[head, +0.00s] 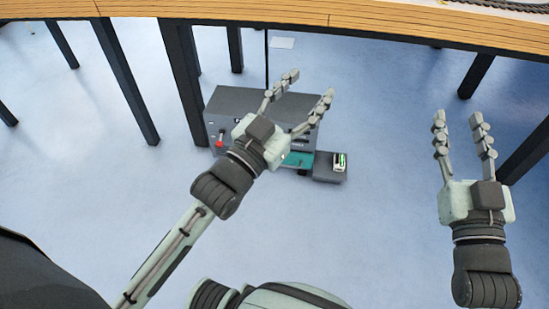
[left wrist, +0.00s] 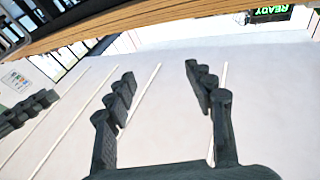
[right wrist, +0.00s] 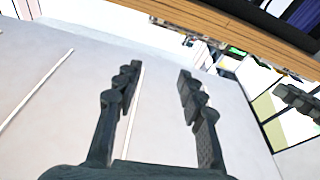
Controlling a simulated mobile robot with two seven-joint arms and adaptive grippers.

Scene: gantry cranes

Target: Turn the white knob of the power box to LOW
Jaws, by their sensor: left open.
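The power box (head: 236,101) is a grey box on the floor, in the middle of the head view. It has a red-topped control (head: 220,142) on its left side and a teal area (head: 298,160) at lower right. I cannot make out the white knob; my left gripper and wrist cover part of the front. My left gripper (head: 309,87) is open and empty, its fingers pointing up and right across the box in the picture. It is also open in the left wrist view (left wrist: 159,73). My right gripper (head: 458,118) is open and empty, well right of the box.
A small dark block (head: 328,168) with a white and green item on it adjoins the box's right side. A wooden tabletop (head: 300,15) on dark legs (head: 130,90) spans the top. The pale blue floor is clear in front and between box and right gripper.

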